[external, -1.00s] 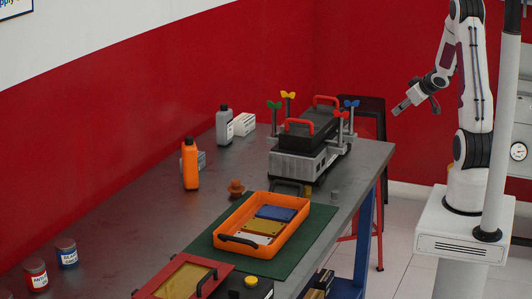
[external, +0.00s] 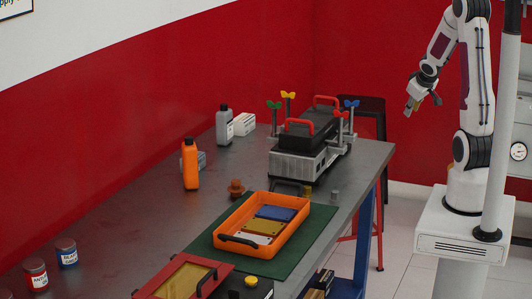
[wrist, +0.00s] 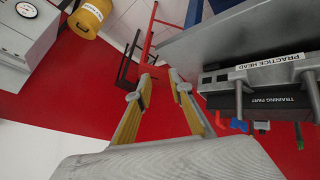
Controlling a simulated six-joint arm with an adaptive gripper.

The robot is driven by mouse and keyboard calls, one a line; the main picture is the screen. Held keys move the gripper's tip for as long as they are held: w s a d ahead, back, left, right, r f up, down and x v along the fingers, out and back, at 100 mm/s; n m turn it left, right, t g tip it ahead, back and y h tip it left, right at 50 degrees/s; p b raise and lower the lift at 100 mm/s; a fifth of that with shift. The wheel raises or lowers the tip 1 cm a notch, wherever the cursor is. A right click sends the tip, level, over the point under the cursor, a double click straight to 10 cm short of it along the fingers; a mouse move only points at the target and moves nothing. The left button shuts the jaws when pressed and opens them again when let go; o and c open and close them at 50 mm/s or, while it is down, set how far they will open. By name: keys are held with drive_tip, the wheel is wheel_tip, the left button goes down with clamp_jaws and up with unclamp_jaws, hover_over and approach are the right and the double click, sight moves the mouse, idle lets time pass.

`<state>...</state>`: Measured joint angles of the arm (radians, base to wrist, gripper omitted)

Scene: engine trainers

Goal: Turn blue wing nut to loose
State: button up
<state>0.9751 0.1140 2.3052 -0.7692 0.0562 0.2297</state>
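The blue wing nut (external: 351,104) sits on a post at the back right of the engine trainer (external: 300,164). In the wrist view the blue wing nut (wrist: 239,125) shows right of my fingers, below the label "PRACTICE HEAD". My gripper (external: 411,108) is in the air to the right of the trainer, pointing down and apart from the nut. In the wrist view my gripper (wrist: 160,79) has its two yellow-sided fingers spread with nothing between them. The exact angle of the nut's wings is too small to tell.
A red wing nut (external: 341,114), a yellow one (external: 288,95) and a green one (external: 274,105) stand on the same trainer. Red handles (external: 327,100) rise from its black top. A dark stool (external: 370,108) stands behind. An orange tray (external: 222,244) lies nearer on the bench.

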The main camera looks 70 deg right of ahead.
drive_tip(key=s+a+r+y, duration=0.1)
drive_tip(key=a+r, duration=0.1)
drive_tip(key=a, duration=1)
drive_tip(key=s+a+r+g+y, duration=0.1)
drive_tip(key=s+a+r+y, duration=0.1)
drive_tip(key=a, duration=1)
drive_tip(key=shift+s+a+r+g+y, duration=0.2)
drive_tip(key=shift+a+r+g+y, duration=0.1)
drive_tip(key=shift+a+r, duration=0.05)
